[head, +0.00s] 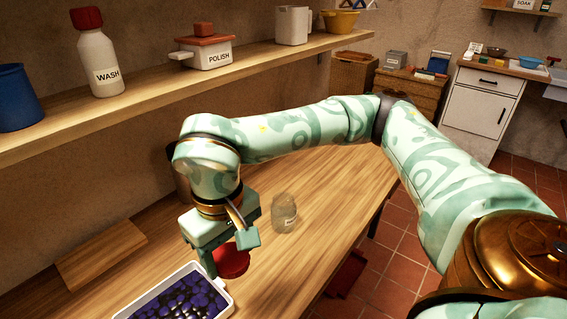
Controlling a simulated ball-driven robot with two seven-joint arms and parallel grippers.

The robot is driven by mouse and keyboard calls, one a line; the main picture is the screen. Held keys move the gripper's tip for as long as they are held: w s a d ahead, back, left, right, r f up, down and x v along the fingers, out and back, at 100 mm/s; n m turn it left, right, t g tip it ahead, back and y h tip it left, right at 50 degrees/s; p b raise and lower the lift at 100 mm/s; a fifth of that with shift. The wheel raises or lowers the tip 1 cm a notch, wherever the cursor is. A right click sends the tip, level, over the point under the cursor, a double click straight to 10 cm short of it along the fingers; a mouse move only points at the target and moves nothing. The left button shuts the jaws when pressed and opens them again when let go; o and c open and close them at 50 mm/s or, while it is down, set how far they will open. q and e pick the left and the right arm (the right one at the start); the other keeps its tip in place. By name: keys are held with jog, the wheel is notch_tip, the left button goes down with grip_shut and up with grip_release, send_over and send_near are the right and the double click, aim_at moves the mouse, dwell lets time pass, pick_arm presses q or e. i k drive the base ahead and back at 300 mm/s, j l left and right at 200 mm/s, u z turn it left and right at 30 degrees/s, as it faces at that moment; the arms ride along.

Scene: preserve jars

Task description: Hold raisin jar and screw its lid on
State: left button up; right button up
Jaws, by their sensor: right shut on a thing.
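A clear glass jar (284,213) with a small pale label stands upright on the wooden workbench. No lid shows on its top. My right gripper (229,256) is just left of the jar and nearer to me, pointing down. It is shut on a round red lid (233,264), which sits between its fingers, apart from the jar. I cannot tell whether the lid touches the bench. The writing on the jar's label is too small to read. My left gripper is not in view.
A white tray (228,296) of dark purple round pieces lies just below the right gripper. A wooden board (100,255) lies at the left. A shelf (250,60) above holds a WASH bottle (97,55) and a POLISH container (207,55). The bench right of the jar is clear.

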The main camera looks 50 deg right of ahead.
aim_at(282, 208)
jog(key=k+l+z, duration=0.15)
jog(key=k+l, duration=0.25)
jog(key=k+l+z, duration=0.15)
jog(key=k+l, duration=0.3)
jog(key=k+l+z, duration=0.15)
jog(key=k+l, duration=0.2)
jog(key=l, duration=0.2)
